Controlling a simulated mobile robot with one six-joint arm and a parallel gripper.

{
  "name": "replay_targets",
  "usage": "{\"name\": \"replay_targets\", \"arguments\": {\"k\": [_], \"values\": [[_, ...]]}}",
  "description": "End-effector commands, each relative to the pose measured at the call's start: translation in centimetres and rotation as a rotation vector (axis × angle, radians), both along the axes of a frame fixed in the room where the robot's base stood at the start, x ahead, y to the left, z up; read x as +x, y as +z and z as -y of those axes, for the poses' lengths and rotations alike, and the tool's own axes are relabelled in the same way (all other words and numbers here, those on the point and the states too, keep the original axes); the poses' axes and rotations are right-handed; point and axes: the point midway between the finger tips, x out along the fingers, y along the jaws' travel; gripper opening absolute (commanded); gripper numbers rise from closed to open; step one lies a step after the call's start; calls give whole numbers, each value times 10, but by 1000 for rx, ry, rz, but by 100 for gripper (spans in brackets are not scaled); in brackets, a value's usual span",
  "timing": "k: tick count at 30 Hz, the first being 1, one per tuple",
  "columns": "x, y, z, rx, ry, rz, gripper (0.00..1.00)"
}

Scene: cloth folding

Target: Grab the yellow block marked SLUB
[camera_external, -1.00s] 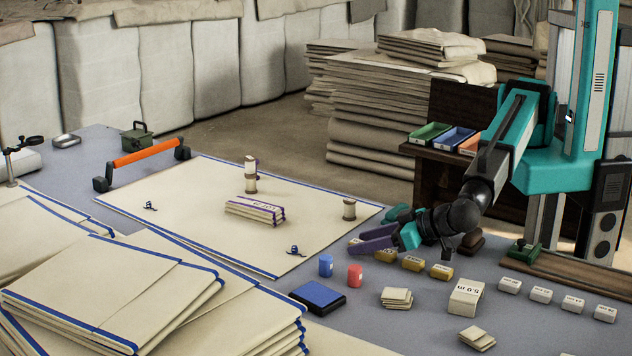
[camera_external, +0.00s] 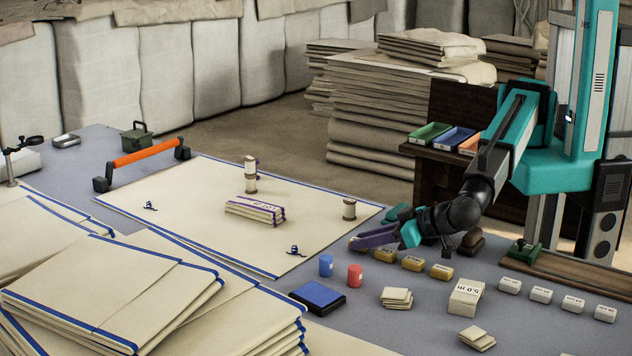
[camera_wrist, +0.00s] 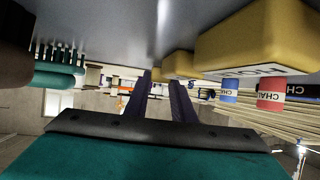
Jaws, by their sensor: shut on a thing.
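My gripper (camera_external: 356,241) is low over the table at the far left end of the row of yellow blocks. Its purple fingers are close together, shut on a yellow block that they almost wholly hide, so its mark cannot be read. In the wrist view, which looks upside down, the two fingers (camera_wrist: 164,80) reach ahead side by side. Three other yellow blocks stand in the row: one nearest the gripper (camera_external: 385,254), a middle one (camera_external: 413,263) and a right one (camera_external: 441,272). In the wrist view, a large yellow block (camera_wrist: 258,38) with a partly readable label is close on the right.
A blue cylinder (camera_external: 326,265) and a red cylinder (camera_external: 355,275) stand in front of the fingers. A blue pad (camera_external: 318,297) lies nearby. White boxes (camera_external: 509,285) line the right. A cream cloth (camera_external: 180,215) with a small folded stack (camera_external: 255,211) lies at left.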

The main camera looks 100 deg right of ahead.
Motion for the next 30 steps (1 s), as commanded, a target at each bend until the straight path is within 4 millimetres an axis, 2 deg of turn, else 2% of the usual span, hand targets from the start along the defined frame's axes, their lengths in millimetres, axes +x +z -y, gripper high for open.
{"name": "replay_targets", "arguments": {"k": [8, 21, 30], "values": [[0, 25, 0, 1, -1, 2, 1], [0, 80, 0, 1, -1, 1, 1], [0, 95, 0, 1, 0, 1, 1]]}}
